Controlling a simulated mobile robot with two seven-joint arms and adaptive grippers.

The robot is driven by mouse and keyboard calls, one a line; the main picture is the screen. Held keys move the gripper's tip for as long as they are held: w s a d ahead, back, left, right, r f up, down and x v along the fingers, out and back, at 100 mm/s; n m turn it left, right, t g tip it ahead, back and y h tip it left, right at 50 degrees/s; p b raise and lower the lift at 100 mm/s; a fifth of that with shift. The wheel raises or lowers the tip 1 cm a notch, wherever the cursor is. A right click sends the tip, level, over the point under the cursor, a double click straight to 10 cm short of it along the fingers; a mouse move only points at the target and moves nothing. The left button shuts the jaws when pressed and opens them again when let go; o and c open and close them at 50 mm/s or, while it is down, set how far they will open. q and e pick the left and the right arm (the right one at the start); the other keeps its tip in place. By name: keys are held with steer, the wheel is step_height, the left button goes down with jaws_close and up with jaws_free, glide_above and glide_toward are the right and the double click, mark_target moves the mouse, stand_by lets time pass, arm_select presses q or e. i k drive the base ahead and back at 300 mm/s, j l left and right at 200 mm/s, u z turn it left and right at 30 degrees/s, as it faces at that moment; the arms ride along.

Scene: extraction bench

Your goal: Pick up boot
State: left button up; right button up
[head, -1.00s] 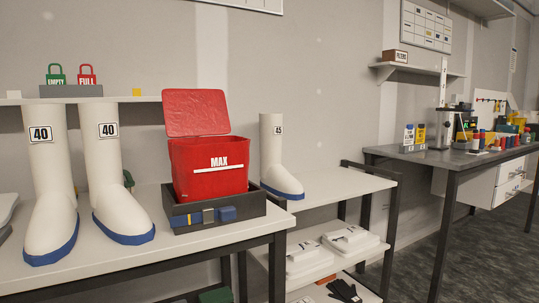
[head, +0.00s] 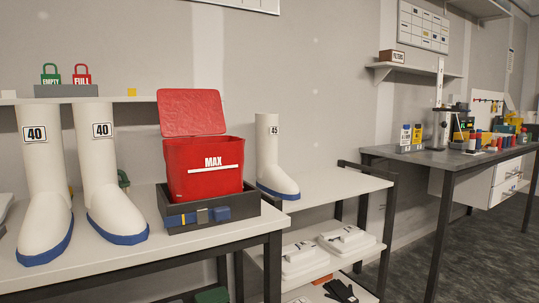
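In the head view two tall white boots with blue soles, both labelled 40, stand upright side by side on the near white bench: a left one (head: 45,190) and a right one (head: 104,180). Neither of my grippers shows in this view.
An open red bin (head: 204,165) marked MAX sits in a dark tray (head: 232,217) on the near bench (head: 105,262). The white cart top (head: 335,188) right of the 45 boot is clear. A grey bench (head: 440,156) with bottles stands farther right.

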mark_target(272, 180)
steer(key=i+l+z, duration=0.15)
steer(key=z, duration=0.15)
steer(key=i+z, duration=0.35)
steer(key=i+l+z, duration=0.3)
steer(key=i+z, duration=0.2)
steer(key=i, duration=0.15)
steer(key=i+z, duration=0.5)
steer(key=i+l, duration=0.05)
steer(key=i, duration=0.1)
